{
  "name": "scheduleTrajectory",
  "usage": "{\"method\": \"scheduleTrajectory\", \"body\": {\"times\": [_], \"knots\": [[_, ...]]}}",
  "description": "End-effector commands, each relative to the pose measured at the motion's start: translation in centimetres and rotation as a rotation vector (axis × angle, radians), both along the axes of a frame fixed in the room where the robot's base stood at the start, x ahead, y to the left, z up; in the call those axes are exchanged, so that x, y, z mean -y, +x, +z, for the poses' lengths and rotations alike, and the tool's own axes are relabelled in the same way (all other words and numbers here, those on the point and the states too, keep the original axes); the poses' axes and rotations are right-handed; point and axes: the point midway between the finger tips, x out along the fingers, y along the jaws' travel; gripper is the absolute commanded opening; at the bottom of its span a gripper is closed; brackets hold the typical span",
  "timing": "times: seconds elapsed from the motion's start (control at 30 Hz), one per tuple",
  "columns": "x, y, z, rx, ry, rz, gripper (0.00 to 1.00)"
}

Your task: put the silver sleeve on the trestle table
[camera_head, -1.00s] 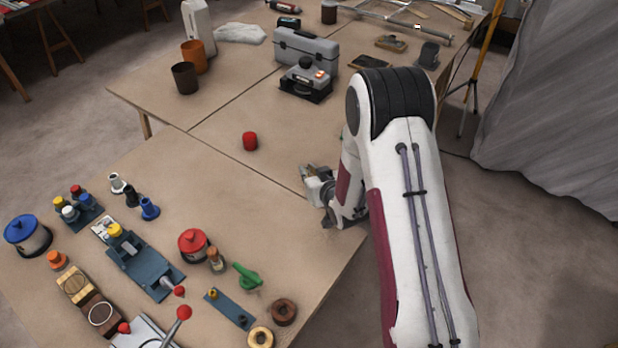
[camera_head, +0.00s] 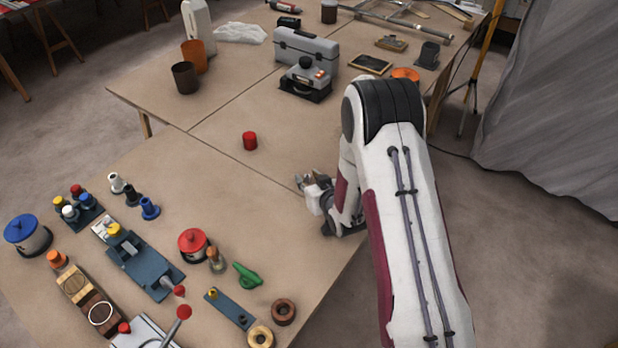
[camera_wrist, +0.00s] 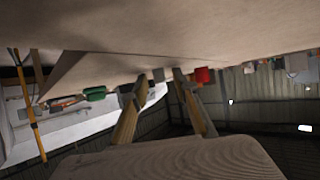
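A small silver-grey flanged sleeve (camera_head: 117,183) stands upright on the near worktop, left of a black and a blue sleeve in the head view. The tan trestle table (camera_head: 230,235) carries it; I cannot tell which of the joined tops or the legged tables at far left bears that name. My gripper (camera_head: 306,181) is low over the right part of the worktop, well to the right of the sleeve. In the wrist view its two fingers (camera_wrist: 160,82) are apart with nothing held between them. I cannot make out the silver sleeve in the wrist view.
A red cylinder (camera_head: 250,141) stands alone left of my gripper. Red pot (camera_head: 193,243), green part (camera_head: 247,275) and brown ring (camera_head: 284,312) lie nearer. A grey toolbox (camera_head: 306,50) is behind. The worktop between red cylinder and blue sleeve (camera_head: 149,208) is bare.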

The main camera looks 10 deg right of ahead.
Motion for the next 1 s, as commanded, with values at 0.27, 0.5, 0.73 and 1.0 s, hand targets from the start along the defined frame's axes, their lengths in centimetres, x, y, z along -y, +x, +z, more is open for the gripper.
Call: {"method": "scheduleTrajectory", "body": {"times": [0.27, 0.5, 0.73, 1.0], "knots": [[0.0, 0.0, 0.0, 0.000, 0.000, 0.000, 0.28], [0.0, -0.1, 0.4, -0.001, 0.000, 0.000, 0.28], [0.3, -1.5, 1.1, 0.000, 0.000, 0.000, 0.28], [0.8, -4.1, 2.3, -0.002, 0.001, -0.002, 0.28]]}}
